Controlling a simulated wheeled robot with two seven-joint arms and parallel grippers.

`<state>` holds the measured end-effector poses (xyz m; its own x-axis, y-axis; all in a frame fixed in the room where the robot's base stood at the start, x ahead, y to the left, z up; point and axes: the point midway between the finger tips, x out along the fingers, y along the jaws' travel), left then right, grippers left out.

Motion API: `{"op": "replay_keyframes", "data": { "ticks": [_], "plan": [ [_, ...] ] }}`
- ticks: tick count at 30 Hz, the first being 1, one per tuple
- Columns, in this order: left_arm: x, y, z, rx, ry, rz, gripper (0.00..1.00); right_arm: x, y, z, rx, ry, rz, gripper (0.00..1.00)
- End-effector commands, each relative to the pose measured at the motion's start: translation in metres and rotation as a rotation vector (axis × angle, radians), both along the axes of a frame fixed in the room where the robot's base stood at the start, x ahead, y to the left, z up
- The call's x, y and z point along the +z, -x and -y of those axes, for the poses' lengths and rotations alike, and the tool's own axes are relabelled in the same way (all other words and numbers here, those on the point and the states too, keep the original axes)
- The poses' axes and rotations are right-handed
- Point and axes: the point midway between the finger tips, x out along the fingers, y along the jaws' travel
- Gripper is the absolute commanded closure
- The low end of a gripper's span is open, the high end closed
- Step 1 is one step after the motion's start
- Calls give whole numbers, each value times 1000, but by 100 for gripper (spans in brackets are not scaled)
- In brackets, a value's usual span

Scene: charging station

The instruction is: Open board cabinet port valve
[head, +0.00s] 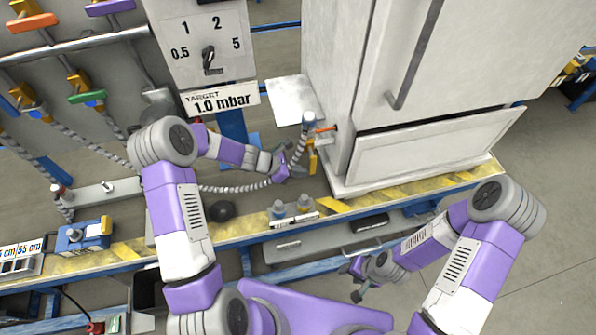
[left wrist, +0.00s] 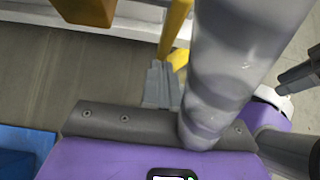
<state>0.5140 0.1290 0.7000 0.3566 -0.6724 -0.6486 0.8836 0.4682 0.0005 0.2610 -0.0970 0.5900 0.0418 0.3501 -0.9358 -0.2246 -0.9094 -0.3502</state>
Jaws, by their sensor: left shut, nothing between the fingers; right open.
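The white board cabinet (head: 440,150) stands on the bench at the right in the head view. A small yellow valve handle (head: 312,158) is at its lower left side, below an orange part (head: 326,129). A ribbed grey hose (head: 298,147) runs up to a connector beside the cabinet. My left gripper (head: 297,172) is shut and empty, close beside the handle and the hose. In the left wrist view the grey fingers (left wrist: 162,84) are just below a yellow piece (left wrist: 176,22), and the hose (left wrist: 235,65) hides much of the right. I cannot tell whether they touch. My right gripper (head: 358,280) is open, low before the bench.
A pressure panel (head: 205,45) with a dial and a "1.0 mbar" label (head: 222,99) stands behind my left arm. Coloured valve handles (head: 88,97) line the left rack. Two small grey-blue fittings (head: 291,210) stand on the bench edge.

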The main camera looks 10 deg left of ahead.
Motion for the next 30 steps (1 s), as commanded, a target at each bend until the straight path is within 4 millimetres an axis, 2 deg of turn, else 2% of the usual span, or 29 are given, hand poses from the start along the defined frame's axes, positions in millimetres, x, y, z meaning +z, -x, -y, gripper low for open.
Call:
{"op": "replay_keyframes", "data": {
  "ticks": [20,26,30],
  "plan": [
    [0,1,0,-4,3,-1,100,0,0,0,0,0,0,49],
    [0,9,-25,-5,-1,-1,100,7,0,0,0,0,0,49],
    [1,23,-55,-4,-1,-2,100,15,0,0,0,0,0,49]
  ]
}}
